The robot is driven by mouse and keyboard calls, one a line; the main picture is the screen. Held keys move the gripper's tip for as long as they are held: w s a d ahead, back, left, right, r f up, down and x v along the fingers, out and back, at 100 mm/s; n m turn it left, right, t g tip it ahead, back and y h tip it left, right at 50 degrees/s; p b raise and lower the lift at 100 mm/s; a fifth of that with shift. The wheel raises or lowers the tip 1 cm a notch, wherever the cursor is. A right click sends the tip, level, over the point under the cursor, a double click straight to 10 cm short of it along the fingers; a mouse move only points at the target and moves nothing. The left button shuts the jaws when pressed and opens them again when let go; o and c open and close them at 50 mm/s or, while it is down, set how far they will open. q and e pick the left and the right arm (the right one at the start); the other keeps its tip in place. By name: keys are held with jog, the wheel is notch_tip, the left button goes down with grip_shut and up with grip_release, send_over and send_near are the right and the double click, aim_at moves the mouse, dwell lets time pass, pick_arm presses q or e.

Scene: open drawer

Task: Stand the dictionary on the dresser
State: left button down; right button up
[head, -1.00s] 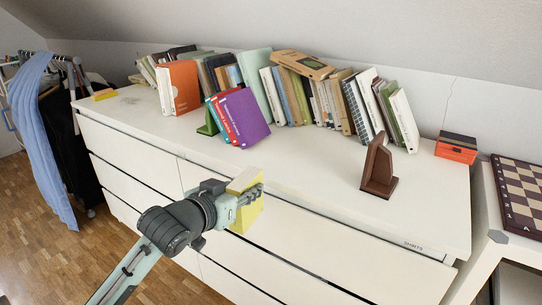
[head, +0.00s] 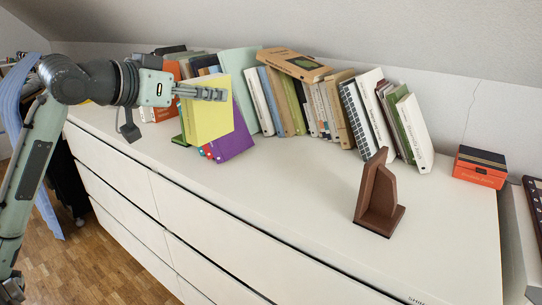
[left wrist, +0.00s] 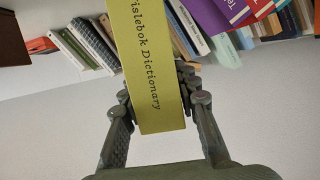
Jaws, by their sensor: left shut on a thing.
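The dictionary is a thick yellow book (head: 207,112). Its spine, lettered "...islebok Dictionary", shows in the left wrist view (left wrist: 148,65). My left gripper (head: 207,93) is shut on it, with one finger on each side of the book. In the head view the dictionary is upright, slightly tilted, in front of the purple and red books. I cannot tell whether its lower edge touches the dresser top. The white dresser (head: 290,190) has a wide bare top. My right gripper is not in view.
A purple book (head: 237,139) leans beside the dictionary. A row of books (head: 310,100) runs along the back. A brown wooden bookend (head: 378,200) stands at the right, with an orange box (head: 480,172) beyond it. The dresser top's front middle is clear.

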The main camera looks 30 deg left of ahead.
pick_arm(q)
jog(key=w+d+f, duration=0.1)
jog(key=w+f, duration=0.2)
jog(key=w+d+f, duration=0.1)
jog(key=w+f, duration=0.3)
jog(key=w+d+f, duration=0.1)
jog(key=w+f, duration=0.3)
jog(key=shift+d+b, duration=0.25)
jog(key=shift+b, duration=0.05)
jog(key=shift+r, duration=0.1)
jog(key=c, duration=1.5)
grip_release()
jog(key=o, duration=0.4)
jog(key=shift+c, duration=0.2)
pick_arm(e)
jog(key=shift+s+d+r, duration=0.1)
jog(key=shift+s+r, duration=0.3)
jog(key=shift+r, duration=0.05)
